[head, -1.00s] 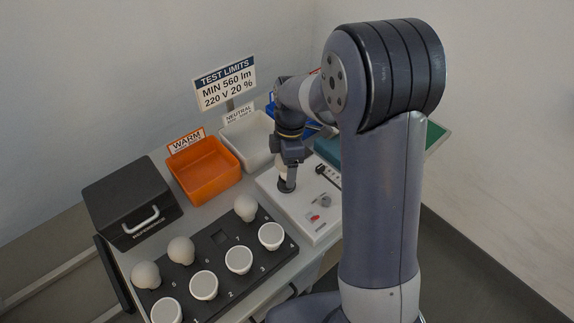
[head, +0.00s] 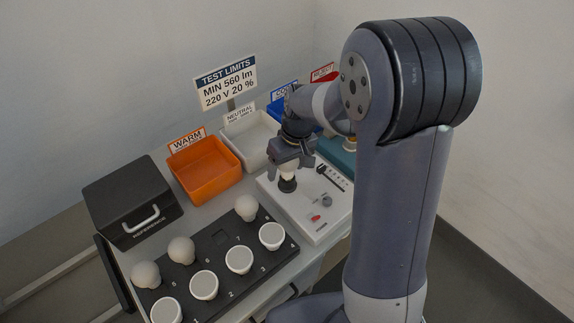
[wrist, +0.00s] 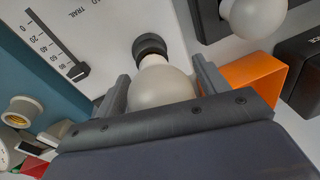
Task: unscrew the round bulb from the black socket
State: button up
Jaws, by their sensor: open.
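The round bulb (head: 288,170) stands in the black socket (head: 287,185) on the white test panel. The wrist view shows the frosted bulb (wrist: 163,86) with its neck at the black socket (wrist: 150,44). My gripper (head: 289,163) is above the bulb, pointing down. In the wrist view my gripper (wrist: 163,84) is open, with one finger on each side of the bulb. A gap seems to show at the right finger; contact at the left is unclear. The gripper body hides part of the bulb.
An orange bin (head: 203,168), a white bin (head: 250,140) and a blue bin (head: 277,108) stand behind. A black case (head: 131,203) is at left.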

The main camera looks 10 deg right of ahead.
jog(key=shift+m, duration=1.2)
jog(key=c, duration=0.9)
jog(key=shift+o, duration=0.2)
jog(key=n, duration=0.5)
jog(key=shift+b, duration=0.35)
jog(key=n+g, duration=0.1)
jog(key=n, duration=0.5)
jog(key=shift+d, duration=0.1)
jog(key=n+g+h, duration=0.1)
jog(key=n, duration=0.5)
jog(key=shift+r, duration=0.1)
jog(key=n+h, duration=0.1)
jog(key=n, duration=0.5)
jog(key=shift+d+p, duration=0.1)
jog(key=shift+p, duration=0.3)
